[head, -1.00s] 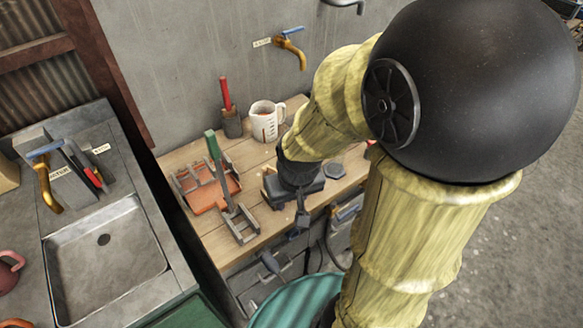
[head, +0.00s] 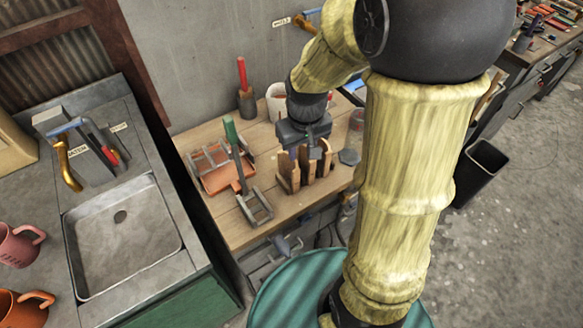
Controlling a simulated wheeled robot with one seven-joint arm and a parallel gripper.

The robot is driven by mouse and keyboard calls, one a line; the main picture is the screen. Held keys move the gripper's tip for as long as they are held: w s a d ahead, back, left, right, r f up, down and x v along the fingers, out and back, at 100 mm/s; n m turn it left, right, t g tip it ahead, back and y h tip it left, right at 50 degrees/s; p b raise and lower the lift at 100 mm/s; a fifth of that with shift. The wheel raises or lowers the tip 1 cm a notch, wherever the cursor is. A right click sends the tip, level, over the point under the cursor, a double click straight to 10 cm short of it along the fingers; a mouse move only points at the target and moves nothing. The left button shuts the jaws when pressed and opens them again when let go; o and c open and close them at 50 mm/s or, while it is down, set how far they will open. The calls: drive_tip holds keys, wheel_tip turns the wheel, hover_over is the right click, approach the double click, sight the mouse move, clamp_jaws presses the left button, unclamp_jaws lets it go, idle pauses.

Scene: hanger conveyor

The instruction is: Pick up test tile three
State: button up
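Several upright tan-brown pieces (head: 288,172) stand in a row on the wooden worktop, just right of the grey frame. They may be the test tiles, but I can read no number and cannot tell which is tile three. My gripper (head: 308,156) is right above and among these pieces, pointing down. Its dark fingers overlap them in the head view. I cannot tell whether the fingers are open or shut, or whether they touch a piece.
On the wooden bench (head: 232,222) are an orange tray (head: 218,178), a green-handled tool (head: 231,131), a grey frame (head: 255,208), a red-handled item in a pot (head: 246,103) and a partly hidden white cup (head: 276,98). A sink (head: 125,240) is left. A teal round drum (head: 300,290) stands in front.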

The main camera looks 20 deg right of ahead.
drive_tip(key=w+r+n+g+p, duration=0.1)
drive_tip(key=w+r, duration=0.1)
drive_tip(key=w, duration=0.5)
drive_tip(key=shift+w+n+p, duration=0.35)
drive_tip(key=shift+n, duration=0.05)
drive_tip(key=shift+f, duration=0.1)
wheel_tip(320, 180, down, 12)
drive_tip(key=shift+d+f+p, duration=0.1)
drive_tip(key=shift+p, duration=1.05)
drive_tip(key=p, duration=0.2)
hover_over(290, 172)
drive_tip(key=s, duration=0.1)
drive_tip(key=shift+d+f, duration=0.25)
drive_tip(key=shift+f, duration=1.05)
drive_tip(key=shift+d+f, duration=0.2)
drive_tip(key=shift+f, duration=1.1)
